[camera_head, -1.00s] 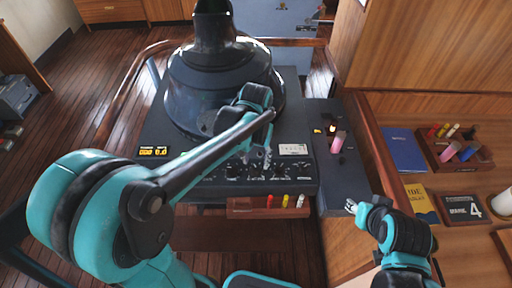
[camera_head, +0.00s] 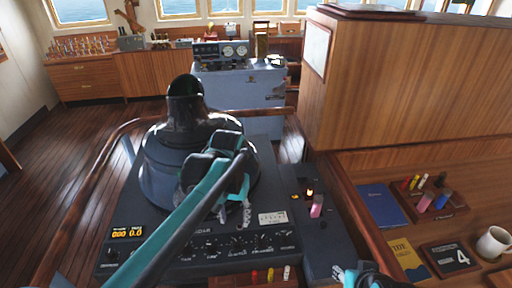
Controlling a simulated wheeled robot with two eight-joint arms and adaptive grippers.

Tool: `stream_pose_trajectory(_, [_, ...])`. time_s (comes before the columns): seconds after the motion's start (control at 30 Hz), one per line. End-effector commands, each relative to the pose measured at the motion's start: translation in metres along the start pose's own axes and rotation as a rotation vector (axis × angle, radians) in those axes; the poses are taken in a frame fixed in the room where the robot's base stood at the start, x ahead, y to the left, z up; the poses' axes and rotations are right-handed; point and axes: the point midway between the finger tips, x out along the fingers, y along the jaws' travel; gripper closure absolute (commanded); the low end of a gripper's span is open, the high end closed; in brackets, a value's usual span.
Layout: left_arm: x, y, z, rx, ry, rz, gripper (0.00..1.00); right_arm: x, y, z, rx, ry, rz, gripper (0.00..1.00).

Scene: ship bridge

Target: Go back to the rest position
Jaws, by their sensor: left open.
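My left gripper (camera_head: 234,212) hangs over the dark radar console (camera_head: 190,268), in front of its black hooded viewer (camera_head: 186,110). Its two pale fingers are apart with nothing between them, pointing down toward the row of knobs. Whether they touch the panel I cannot tell. My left arm crosses the console from the bottom left. My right gripper (camera_head: 343,274) is at the bottom edge, beside the console's right side panel. Much of it is cut off, and its finger opening is unclear.
The wooden desk at right holds a blue book (camera_head: 380,205), a marker tray (camera_head: 436,208), a yellow book (camera_head: 408,258), a calendar block (camera_head: 450,256) and a white mug (camera_head: 493,243). A handrail (camera_head: 95,185) curves around the console.

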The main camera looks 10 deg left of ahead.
Motion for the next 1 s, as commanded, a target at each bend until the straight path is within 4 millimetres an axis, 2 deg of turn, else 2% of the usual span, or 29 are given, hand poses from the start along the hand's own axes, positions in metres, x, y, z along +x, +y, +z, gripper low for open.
stream_pose_trajectory(0.13, [0.003,-0.002,0.005,-0.002,0.02,0.001,0.54,0.003,0.0,0.002,0.0,0.0,0.0,0.6])
stream_pose_trajectory(0.27, [0.015,-0.01,0.025,-0.008,0.11,0.006,0.54,0.014,0.0,0.01,0.0,0.0,0.0,0.6])
stream_pose_trajectory(0.5, [0.061,-0.028,0.076,-0.023,0.382,0.005,0.54,0.041,0.0,0.029,0.0,0.0,0.0,0.6])
stream_pose_trajectory(0.63, [0.085,-0.035,0.095,-0.03,0.506,-0.001,0.54,0.051,0.0,0.036,0.0,0.0,0.0,0.6])
stream_pose_trajectory(0.8, [0.103,-0.039,0.107,-0.033,0.601,-0.009,0.54,0.057,0.0,0.041,0.0,0.0,0.0,0.6])
stream_pose_trajectory(1.0, [0.105,-0.04,0.108,-0.033,0.623,-0.011,0.54,0.057,0.0,0.041,0.0,0.0,0.0,0.6])
